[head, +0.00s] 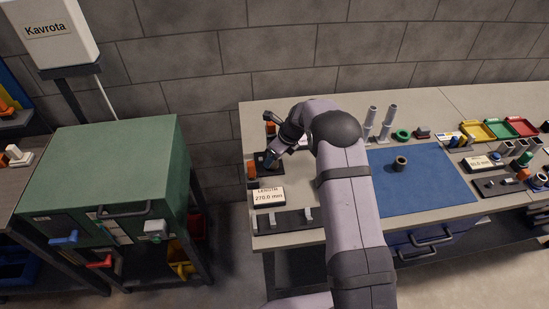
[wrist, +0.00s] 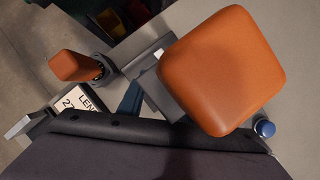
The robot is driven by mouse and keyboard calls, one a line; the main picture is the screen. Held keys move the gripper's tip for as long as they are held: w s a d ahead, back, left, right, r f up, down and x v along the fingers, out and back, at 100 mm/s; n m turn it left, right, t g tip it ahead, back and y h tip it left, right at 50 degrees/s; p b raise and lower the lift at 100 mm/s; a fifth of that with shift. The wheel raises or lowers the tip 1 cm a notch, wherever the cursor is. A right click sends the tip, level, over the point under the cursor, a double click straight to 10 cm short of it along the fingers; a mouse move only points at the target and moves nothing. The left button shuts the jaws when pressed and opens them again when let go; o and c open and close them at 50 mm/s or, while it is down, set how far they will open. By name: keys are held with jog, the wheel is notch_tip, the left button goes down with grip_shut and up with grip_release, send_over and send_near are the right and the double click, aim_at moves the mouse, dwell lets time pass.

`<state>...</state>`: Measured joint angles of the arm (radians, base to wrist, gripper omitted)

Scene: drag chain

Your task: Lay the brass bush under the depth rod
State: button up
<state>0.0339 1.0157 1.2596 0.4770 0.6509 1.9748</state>
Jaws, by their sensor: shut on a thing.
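A short, dull brown hollow bush (head: 400,163), which looks like the brass bush, stands upright on the blue mat (head: 440,185). My gripper (head: 272,160) is well left of it, low at the length gauge with the orange blocks. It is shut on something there. The held thing is mostly hidden, and I cannot tell what it is. In the wrist view a large orange block (wrist: 208,70) fills the middle and a smaller orange block (wrist: 75,66) is at left. I cannot pick out the depth rod for certain.
A display (head: 268,196) reading 270.0 mm stands in front of my gripper. Grey cylinders (head: 369,117) stand behind the mat. A second display (head: 480,163) and small parts are at right, with yellow, green and red trays (head: 522,126) behind. Much of the mat is clear.

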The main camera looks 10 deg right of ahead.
jog(key=o, duration=1.4)
jog(key=shift+w+a+r, duration=0.35)
jog(key=shift+w+r, duration=0.05)
jog(key=shift+c, duration=0.2)
jog(key=shift+r, duration=0.1)
jog(key=shift+d+r+p, duration=0.2)
jog(key=shift+r+p, duration=0.3)
jog(key=shift+p, duration=0.2)
jog(key=s+p+v, duration=0.1)
jog(key=p+v, duration=0.3)
jog(key=v, duration=0.2)
jog(key=shift+s+d+p, duration=0.2)
jog(key=shift+d+p, duration=0.15)
jog(key=shift+d, duration=0.1)
jog(key=s+d+r+n+g+h+b, duration=0.1)
jog(key=s+r+n+b, duration=0.1)
jog(key=s+n, duration=1.1)
jog(key=s+d+r+n+g+h+b, duration=0.1)
jog(key=s+r+n+g+h+b, duration=0.1)
jog(key=s+n, duration=1.2)
jog(key=s+b, duration=0.1)
jog(key=s, duration=0.6)
jog(key=shift+s+d+r, duration=0.2)
jog(key=shift+s+r, duration=0.1)
